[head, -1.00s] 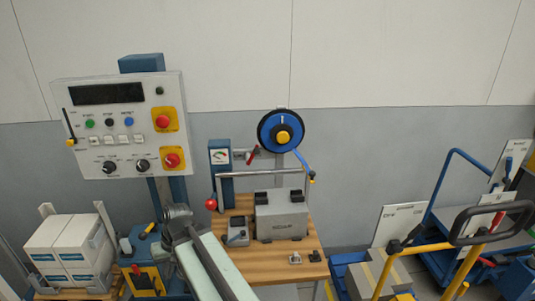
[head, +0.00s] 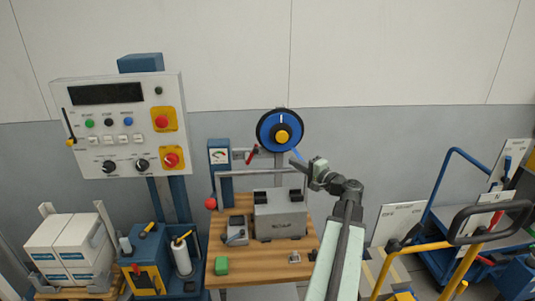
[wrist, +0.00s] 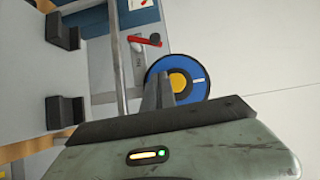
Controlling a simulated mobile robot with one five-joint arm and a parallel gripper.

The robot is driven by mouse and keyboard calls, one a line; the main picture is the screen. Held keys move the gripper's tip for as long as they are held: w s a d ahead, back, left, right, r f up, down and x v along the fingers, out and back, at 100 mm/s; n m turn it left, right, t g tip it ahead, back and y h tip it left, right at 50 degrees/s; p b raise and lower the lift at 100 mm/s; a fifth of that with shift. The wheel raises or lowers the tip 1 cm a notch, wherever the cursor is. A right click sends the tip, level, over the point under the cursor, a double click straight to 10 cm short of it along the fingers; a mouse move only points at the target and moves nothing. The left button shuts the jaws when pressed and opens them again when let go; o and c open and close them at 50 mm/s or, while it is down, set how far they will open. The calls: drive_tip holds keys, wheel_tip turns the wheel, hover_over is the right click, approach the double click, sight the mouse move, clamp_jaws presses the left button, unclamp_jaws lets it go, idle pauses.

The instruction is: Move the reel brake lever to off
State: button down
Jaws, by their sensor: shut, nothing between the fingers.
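The reel (head: 281,132) is a blue disc with a black rim and yellow hub on the post above the bench; it also shows in the wrist view (wrist: 197,86). A small red-handled lever (head: 253,155), apparently the reel brake lever, sits on a bracket left of the reel. In the wrist view the red lever (wrist: 147,41) lies up and left of the reel. My gripper (head: 295,162) is just below the reel, right of the lever and apart from it. Its fingers (wrist: 158,92) are shut and empty, overlapping the reel's edge in the wrist view.
A metal rail frame (head: 240,174) with a red ball knob stands below the lever. A control panel (head: 120,125) stands left, carts (head: 455,240) right. The wall above is clear.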

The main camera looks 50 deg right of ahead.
drive_tip(key=w+a, duration=0.1)
drive_tip(key=w, duration=1.2)
drive_tip(key=shift+a+f, duration=0.15)
drive_tip(key=shift+a, duration=0.25)
